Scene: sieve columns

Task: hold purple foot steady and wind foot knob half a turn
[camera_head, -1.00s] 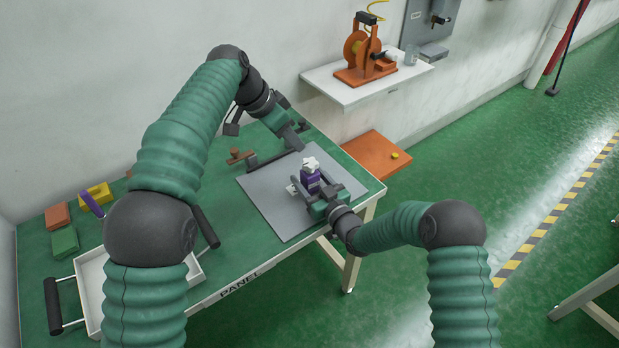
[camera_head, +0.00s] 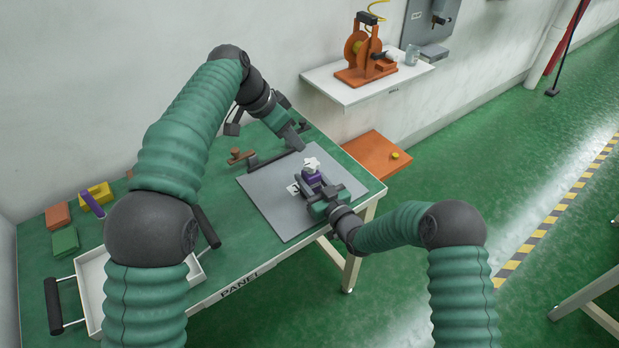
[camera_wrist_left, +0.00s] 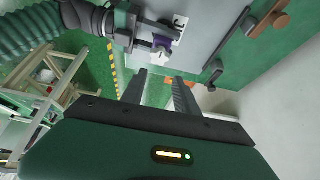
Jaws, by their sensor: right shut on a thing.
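The purple foot (camera_head: 314,179) stands on the grey mat, its lower part hidden by my right gripper (camera_head: 313,188). A white star-shaped foot knob (camera_head: 311,163) sits on its top. My right gripper is shut on the purple foot. My left gripper (camera_head: 297,143) is up and behind the foot, apart from it, above the mat's back edge. In the left wrist view its two fingers (camera_wrist_left: 160,90) are spread with nothing between them. The purple foot (camera_wrist_left: 162,41) shows beyond them there, beside my right gripper (camera_wrist_left: 147,35).
The grey mat (camera_head: 268,205) lies on the green table (camera_head: 225,240), with a white marked label (camera_head: 293,189) beside the foot. A dark bar (camera_head: 268,158) and a brown piece (camera_head: 238,155) lie behind it. A white tray (camera_head: 95,285) and coloured blocks (camera_head: 65,241) are at left.

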